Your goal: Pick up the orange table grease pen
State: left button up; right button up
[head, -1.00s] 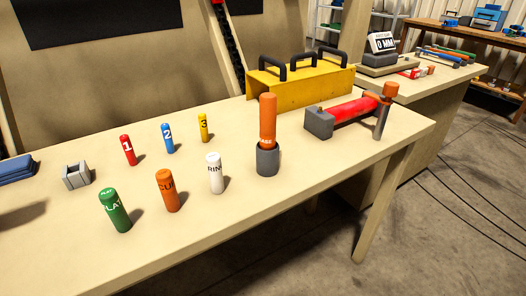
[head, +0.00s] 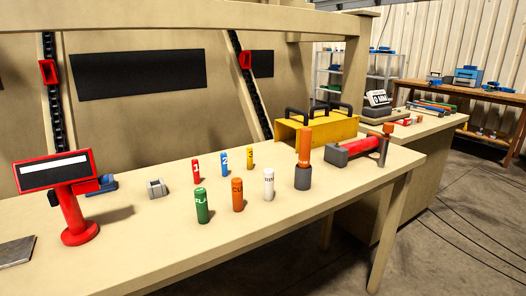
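The orange table grease pen (head: 304,146) stands upright in a grey cup-like holder (head: 303,178) on the right part of the table. Its lettering is only partly readable. A shorter orange cylinder with dark lettering (head: 238,197) stands to its left, with a white cylinder (head: 268,184) between them. Neither of my grippers shows in the head view.
Green (head: 202,207), red (head: 196,171), blue (head: 225,163) and yellow (head: 250,157) cylinders stand left of the pen. A red clamp-like tool (head: 358,149) lies close on its right. A yellow box with black handles (head: 312,131) is behind. The table's front is clear.

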aim_at(306, 133)
jog(key=u, duration=0.6)
jog(key=i, duration=1.25)
jog(key=z, duration=0.25)
